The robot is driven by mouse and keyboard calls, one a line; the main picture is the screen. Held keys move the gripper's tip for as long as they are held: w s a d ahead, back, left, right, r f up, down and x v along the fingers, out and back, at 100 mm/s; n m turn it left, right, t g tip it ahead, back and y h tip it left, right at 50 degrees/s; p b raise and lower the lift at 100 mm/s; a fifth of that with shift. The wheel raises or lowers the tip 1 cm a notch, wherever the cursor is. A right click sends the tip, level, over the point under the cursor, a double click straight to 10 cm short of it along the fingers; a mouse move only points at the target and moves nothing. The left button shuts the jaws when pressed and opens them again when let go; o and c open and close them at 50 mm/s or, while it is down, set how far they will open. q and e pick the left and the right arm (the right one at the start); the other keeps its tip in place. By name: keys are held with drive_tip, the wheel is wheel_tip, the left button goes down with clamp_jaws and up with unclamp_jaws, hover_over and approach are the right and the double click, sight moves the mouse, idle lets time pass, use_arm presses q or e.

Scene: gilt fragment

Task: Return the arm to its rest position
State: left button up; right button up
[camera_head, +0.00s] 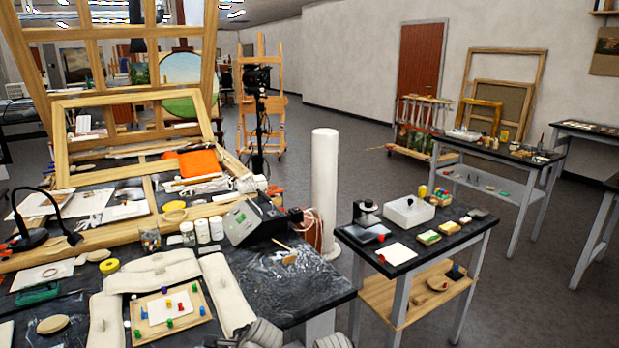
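Grey rounded parts that look like my own arm links show at the bottom edge, near the middle of the head view. No fingertips of either gripper can be seen, so I cannot see whether they hold anything. On the dark near worktable (315,287), a wooden board (140,330) carries a white sheet (157,312) with several small coloured pieces around and on it. White padded cushions (152,272) surround the board. A small tan piece (290,259) lies apart on the clear right part of the table.
A grey box device (254,220) and white jars (202,231) stand behind the cushions. A black desk lamp (30,237) is at the left. A white column (325,190) rises beyond the table. A side cart (440,238) holds a white tray (409,212). Floor is open at the right.

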use_arm(q)
drive_tip(key=s+d+f+n+g+h+p, duration=0.1)
drive_tip(key=s+d+n+g+h, duration=0.4)
drive_tip(key=s+d+n, duration=0.6)
drive_tip(key=s+d+p, duration=0.1)
drive_tip(key=d, duration=0.2)
drive_tip(key=shift+s+f+p, duration=0.3)
drive_tip(key=shift+f, duration=0.05)
drive_tip(key=shift+d, duration=0.1)
